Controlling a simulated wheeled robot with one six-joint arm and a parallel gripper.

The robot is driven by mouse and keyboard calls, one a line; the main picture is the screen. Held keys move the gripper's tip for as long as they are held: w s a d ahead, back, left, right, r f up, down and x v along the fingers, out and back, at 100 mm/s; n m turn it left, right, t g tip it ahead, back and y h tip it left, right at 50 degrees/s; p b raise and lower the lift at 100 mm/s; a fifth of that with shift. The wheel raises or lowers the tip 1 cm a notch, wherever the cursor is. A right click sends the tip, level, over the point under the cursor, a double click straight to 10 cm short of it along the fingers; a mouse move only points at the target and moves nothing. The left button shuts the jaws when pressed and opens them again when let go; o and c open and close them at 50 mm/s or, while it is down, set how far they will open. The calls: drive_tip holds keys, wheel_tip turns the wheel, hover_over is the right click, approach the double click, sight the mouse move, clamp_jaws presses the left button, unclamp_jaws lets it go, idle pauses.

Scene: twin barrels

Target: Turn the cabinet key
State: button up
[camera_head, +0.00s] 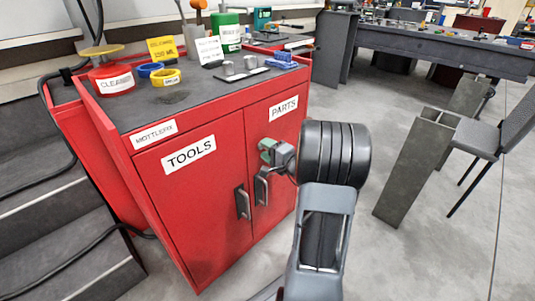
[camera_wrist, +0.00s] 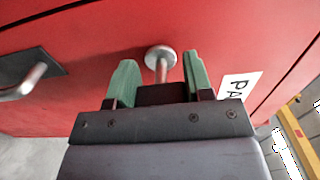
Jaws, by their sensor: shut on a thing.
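The red cabinet (camera_head: 185,225) has two doors labelled TOOLS and PARTS. In the wrist view, a round silver lock (camera_wrist: 157,52) sits on the red door face, and a metal key shaft (camera_wrist: 162,70) runs out of it. The shaft leads to a dark key head (camera_wrist: 160,94) between the green fingers. My gripper (camera_wrist: 157,68) is shut on the key, with its fingertips close to the door. In the head view, my gripper (camera_head: 268,150) is at the PARTS door's upper left; the key and lock are hidden there.
Two door handles, one on the TOOLS door (camera_head: 243,203) and one on the PARTS door (camera_head: 261,188), stick out below my gripper. Tape rolls, signs and small items stand on the cabinet top (camera_head: 205,105).

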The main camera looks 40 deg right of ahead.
idle(0.4)
drive_tip(key=o, duration=0.9)
drive_tip(key=shift+s, duration=0.1)
drive_tip(key=s+p, duration=0.1)
drive_tip(key=s, duration=0.3)
drive_tip(key=s+d+p, duration=0.1)
drive_tip(key=s, duration=0.4)
drive_tip(key=s+d+p, duration=0.1)
drive_tip(key=s, duration=0.3)
drive_tip(key=shift+s+d, duration=0.2)
drive_tip(key=shift+d, duration=0.05)
drive_tip(key=shift+p, duration=0.3)
